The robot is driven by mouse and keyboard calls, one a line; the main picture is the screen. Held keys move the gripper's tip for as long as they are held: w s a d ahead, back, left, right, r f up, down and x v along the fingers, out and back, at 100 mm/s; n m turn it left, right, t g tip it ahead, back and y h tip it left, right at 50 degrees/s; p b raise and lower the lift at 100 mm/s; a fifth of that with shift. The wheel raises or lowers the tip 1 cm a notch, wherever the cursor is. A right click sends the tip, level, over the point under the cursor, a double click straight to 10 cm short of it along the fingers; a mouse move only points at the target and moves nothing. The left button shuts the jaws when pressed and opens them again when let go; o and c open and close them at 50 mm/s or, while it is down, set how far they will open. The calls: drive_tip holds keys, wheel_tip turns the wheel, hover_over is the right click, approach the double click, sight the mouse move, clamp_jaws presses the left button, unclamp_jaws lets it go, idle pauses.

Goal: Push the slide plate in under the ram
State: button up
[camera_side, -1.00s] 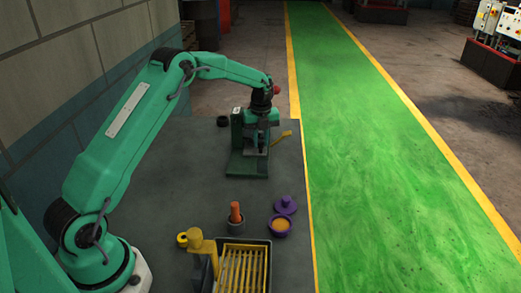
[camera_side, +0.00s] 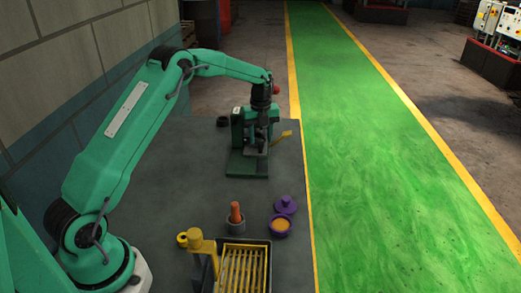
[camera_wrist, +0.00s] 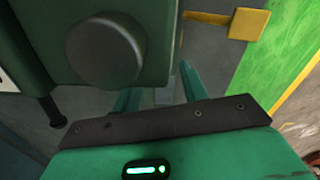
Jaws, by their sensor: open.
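The green press (camera_side: 238,128) stands at the far end of the table on a green base (camera_side: 248,166). In the side view, my gripper (camera_side: 262,138) is down at its front right, partly merging with the press. A small grey plate, seemingly the slide plate (camera_side: 254,151), shows low at the press front; I cannot tell how far under the ram it lies. In the wrist view, my open gripper (camera_wrist: 160,85) has its teal fingers apart beside the press's green body with a round grey face (camera_wrist: 105,52). A pale grey piece shows between the fingers. The ram is not clearly visible.
A yellow lever (camera_side: 281,137) sticks out right of the press; it also shows in the wrist view (camera_wrist: 247,24). A red knob (camera_side: 276,89) is close to my wrist. A yellow-slatted tray (camera_side: 268,262), orange peg (camera_side: 235,212) and purple parts (camera_side: 279,224) stand nearer. Mid-table is clear.

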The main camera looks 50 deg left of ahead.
drive_tip(key=shift+r, duration=3.35)
drive_tip(key=s+d+r+n+t, duration=0.1)
drive_tip(key=s+d+r+n, duration=0.45)
drive_tip(key=s+r, duration=0.2)
drive_tip(key=s+d+r+n+t, duration=0.2)
drive_tip(key=s+d+r+n, duration=0.2)
drive_tip(key=s+r+n, duration=0.3)
drive_tip(key=s+d+f+n+t, duration=0.1)
drive_tip(key=s+n, duration=0.4)
drive_tip(key=s, duration=0.5)
drive_tip(key=s+d+f+n+t, duration=0.1)
drive_tip(key=s+d+n, duration=0.3)
drive_tip(key=s, duration=0.6)
drive_tip(key=shift+s+d+f+n+t, duration=0.25)
drive_tip(key=shift+f+n+t, duration=0.05)
drive_tip(key=shift+n, duration=0.95)
